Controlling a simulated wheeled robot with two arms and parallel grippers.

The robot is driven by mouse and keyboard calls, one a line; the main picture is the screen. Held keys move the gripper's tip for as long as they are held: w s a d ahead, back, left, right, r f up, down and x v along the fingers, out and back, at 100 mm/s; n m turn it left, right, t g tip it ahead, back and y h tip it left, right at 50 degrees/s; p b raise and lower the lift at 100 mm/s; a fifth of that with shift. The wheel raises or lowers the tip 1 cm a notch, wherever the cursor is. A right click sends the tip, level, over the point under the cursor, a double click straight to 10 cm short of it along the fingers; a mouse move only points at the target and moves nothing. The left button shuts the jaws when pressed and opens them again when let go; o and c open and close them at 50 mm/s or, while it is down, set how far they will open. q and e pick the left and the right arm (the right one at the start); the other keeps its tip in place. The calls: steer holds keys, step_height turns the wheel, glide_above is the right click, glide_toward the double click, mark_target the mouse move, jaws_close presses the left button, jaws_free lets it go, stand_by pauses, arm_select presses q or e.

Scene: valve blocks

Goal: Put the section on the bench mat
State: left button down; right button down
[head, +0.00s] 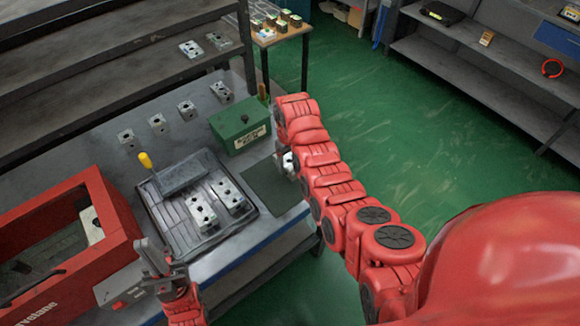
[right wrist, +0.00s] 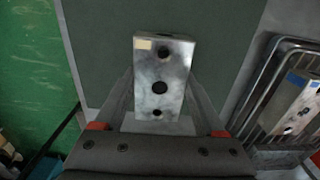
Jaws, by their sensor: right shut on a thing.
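The section, a grey metal block with dark holes and a tan label (right wrist: 163,75), is between the fingers of my right gripper (right wrist: 160,112), which is shut on it. In the head view the section (head: 288,161) is mostly hidden by my right arm. The bench mat is a dark green sheet (head: 268,190) on the bench, right below my right gripper (head: 286,158). It fills the middle of the right wrist view (right wrist: 100,40) behind the section. I cannot tell whether the section touches the mat. My left gripper (head: 160,262) is open and empty near the bench's front.
A red machine (head: 105,200) is at the left. Several loose blocks (head: 157,121) line the back.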

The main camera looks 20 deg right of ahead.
mark_target(290, 168)
steer(key=shift+w+d+r, duration=0.1)
steer(key=shift+w, duration=0.1)
steer(key=shift+s+f+p, duration=0.15)
steer(key=shift+f+p, duration=0.55)
steer(key=shift+f, duration=1.05)
steer(key=shift+f, duration=0.2)
jaws_free()
